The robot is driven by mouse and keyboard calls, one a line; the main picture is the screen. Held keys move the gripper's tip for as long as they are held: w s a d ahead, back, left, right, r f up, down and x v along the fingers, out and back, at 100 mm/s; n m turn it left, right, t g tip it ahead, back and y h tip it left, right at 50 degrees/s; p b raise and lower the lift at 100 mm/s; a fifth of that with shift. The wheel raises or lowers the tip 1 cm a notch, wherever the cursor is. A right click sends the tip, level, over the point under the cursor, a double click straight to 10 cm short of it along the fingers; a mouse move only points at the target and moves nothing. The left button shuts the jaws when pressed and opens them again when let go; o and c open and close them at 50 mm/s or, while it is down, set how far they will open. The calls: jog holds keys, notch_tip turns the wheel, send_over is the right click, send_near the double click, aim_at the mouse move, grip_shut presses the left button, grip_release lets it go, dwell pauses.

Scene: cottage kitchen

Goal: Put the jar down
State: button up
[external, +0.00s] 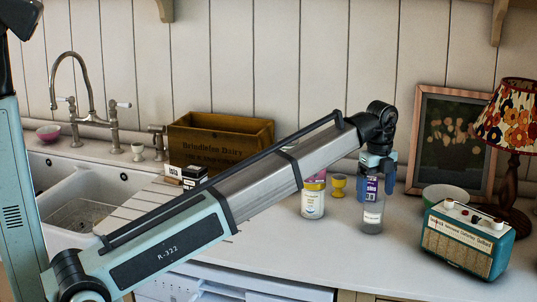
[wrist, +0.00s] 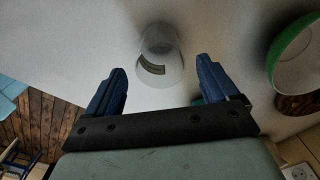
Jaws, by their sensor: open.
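A clear, glassy jar (external: 372,217) with a pale label stands upright on the white counter, directly below my gripper (external: 376,178). In the wrist view the jar (wrist: 158,66) shows as a see-through cylinder, with a small dark label, ahead of and between the fingertips. My gripper (wrist: 160,72) is open, with a blue finger on each side and a visible gap to the jar. The gripper points down, and its fingers partly hide the jar's upper part in the external view.
A yellow-and-white jar (external: 313,202) and a yellow egg cup (external: 338,186) stand to the left. A green bowl (external: 444,195), a teal radio (external: 468,240), a lamp (external: 509,120) and a framed picture (external: 450,142) are to the right. A wooden crate (external: 220,140) stands near the sink (external: 95,190).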

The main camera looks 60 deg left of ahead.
jog(key=shift+r, duration=2.65)
